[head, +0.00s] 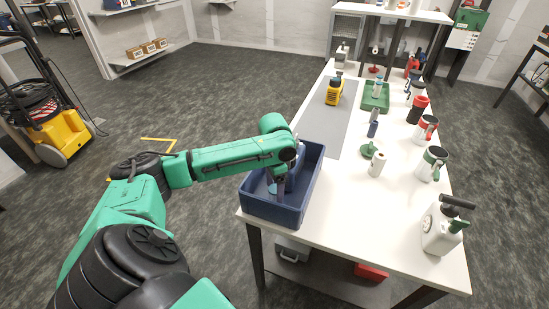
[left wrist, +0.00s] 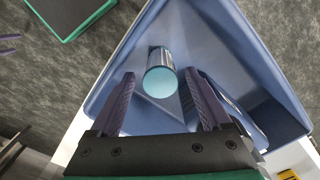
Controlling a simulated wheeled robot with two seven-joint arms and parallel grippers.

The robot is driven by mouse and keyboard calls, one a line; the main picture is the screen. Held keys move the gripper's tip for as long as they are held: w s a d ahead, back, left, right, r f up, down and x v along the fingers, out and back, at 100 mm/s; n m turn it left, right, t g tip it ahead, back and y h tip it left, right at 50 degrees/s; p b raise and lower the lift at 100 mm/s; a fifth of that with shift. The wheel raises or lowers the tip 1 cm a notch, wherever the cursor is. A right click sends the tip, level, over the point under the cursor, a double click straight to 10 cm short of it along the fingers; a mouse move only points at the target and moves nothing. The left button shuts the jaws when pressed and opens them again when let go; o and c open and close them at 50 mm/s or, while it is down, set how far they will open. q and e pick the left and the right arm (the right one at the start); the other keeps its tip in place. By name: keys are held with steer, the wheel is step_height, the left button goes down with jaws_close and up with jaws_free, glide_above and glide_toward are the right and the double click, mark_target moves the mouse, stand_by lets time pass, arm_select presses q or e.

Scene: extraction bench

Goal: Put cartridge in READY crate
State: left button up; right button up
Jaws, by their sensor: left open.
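A deep blue crate (head: 262,208) stands on the near left corner of the white bench; I see no label on it. It also fills much of the left wrist view (left wrist: 255,65). The cartridge (left wrist: 161,76), a shiny cylinder with a pale teal end, is inside the crate. My left gripper (left wrist: 159,92) is open, with one finger on each side of the cartridge and visible gaps between. In the head view my left gripper (head: 281,186) reaches down into the crate and partly hides its inside. My right gripper is not in view.
The white bench (head: 342,222) carries a grey mat (head: 322,128), a yellow device (head: 334,91) and a green tray (head: 375,97). Several cups and bottles line its right side, with a white canister (head: 440,228) at the near right. The bench's near middle is clear.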

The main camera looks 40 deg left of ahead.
arm_select(q)
step_height(320, 180, up, 8)
steer(key=shift+f, duration=0.2)
stand_by(0.3)
